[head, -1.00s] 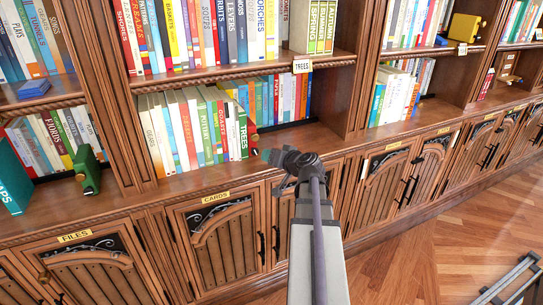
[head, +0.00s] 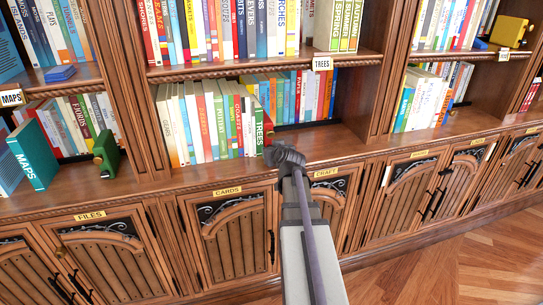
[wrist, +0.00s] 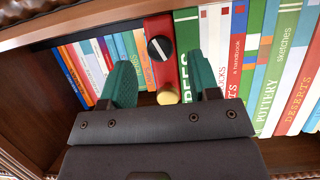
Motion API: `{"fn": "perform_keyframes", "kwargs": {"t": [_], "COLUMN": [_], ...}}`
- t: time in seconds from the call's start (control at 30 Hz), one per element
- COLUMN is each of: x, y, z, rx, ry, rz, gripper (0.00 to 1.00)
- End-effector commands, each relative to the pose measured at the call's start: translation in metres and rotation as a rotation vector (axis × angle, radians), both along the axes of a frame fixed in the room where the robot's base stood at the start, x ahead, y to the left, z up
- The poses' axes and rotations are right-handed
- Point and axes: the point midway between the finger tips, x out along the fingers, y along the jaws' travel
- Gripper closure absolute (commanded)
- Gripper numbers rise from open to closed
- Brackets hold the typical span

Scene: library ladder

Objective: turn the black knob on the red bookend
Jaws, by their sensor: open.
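The red bookend (wrist: 182,82) stands upright at the end of the book row on the lower shelf, against the green TREES book (wrist: 187,40). Its round black knob (wrist: 160,48) with a white line faces me in the wrist view. A yellow knob (wrist: 168,95) sits lower on the same bookend. My gripper (wrist: 162,78) is open, its teal fingers apart to either side of the bookend in the picture, with nothing between them that I can see held.
Books (head: 205,120) fill the shelf on one side of the bookend; more books (head: 318,95) stand behind it. A green bookend (head: 106,155) and the MAPS book (head: 33,155) are at the left. Cabinet doors (head: 237,240) lie below; the upper shelf edge (head: 230,70) runs above.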

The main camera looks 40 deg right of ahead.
Motion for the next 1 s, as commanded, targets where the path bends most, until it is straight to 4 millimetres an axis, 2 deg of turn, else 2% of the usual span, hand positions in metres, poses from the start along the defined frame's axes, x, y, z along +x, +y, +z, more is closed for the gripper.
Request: {"fn": "perform_keyframes", "kwargs": {"t": [0.03, 0.13, 0.4, 0.9, 1.0], "x": [0.012, 0.024, 0.027, 0.027, 0.027], "y": [-0.006, -0.01, -0.011, -0.011, -0.012], "z": [-0.009, -0.013, -0.012, -0.012, -0.012], "rx": [0.0, 0.0, 0.002, 0.001, 0.015], "ry": [0.0, 0.0, 0.0, 0.001, -0.005], "rz": [0.001, 0.001, 0.001, 0.001, 0.0], "gripper": [0.44, 0.44, 0.44, 0.91, 0.92]}}
